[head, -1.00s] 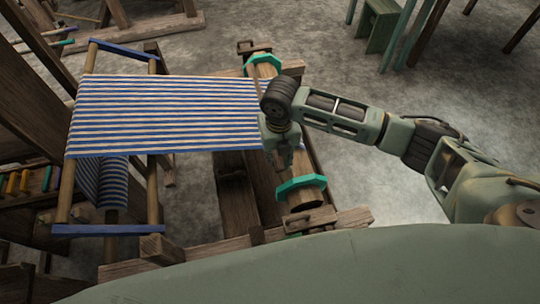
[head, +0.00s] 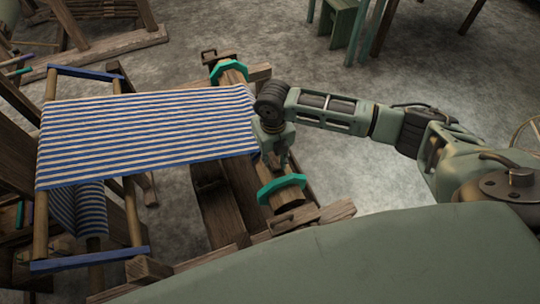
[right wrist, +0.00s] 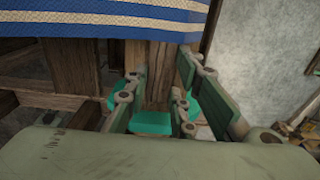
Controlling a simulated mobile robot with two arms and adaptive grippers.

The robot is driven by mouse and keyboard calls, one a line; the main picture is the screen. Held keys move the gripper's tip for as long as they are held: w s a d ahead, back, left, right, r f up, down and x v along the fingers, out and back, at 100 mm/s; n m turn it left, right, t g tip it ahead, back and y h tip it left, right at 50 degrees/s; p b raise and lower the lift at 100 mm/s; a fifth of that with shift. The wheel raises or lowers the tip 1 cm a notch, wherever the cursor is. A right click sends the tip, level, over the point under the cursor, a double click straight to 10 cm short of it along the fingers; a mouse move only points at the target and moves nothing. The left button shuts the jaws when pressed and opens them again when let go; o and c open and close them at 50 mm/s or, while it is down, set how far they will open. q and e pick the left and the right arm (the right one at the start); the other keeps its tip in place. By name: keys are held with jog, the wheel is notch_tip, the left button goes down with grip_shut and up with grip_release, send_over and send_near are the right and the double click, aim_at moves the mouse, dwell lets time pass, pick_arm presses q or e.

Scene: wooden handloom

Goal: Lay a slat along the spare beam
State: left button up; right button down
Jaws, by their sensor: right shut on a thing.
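The spare beam (head: 281,198) is a round wooden roller with teal octagonal flanges near both ends, lying on the right side of the loom. Blue-and-white striped cloth (head: 145,133) stretches to it from the left. My right gripper (head: 275,160) points down at the beam, between the flanges, at the cloth's right edge. In the right wrist view its fingers (right wrist: 158,85) stand either side of a strip of brown wood. It is shut on a narrow wooden piece, seemingly the slat, mostly hidden by the fingers. My left gripper is out of view.
A blue-ended wooden frame (head: 90,258) carries the cloth at the left. Dark loom timbers (head: 220,205) run below the cloth. A green stool (head: 338,22) stands at the far back. The grey floor right of the beam is clear.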

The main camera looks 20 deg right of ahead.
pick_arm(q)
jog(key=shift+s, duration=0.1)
pick_arm(e)
jog(key=c, duration=1.4)
grip_release()
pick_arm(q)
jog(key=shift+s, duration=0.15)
pick_arm(e)
notch_tip(320, 180, up, 12)
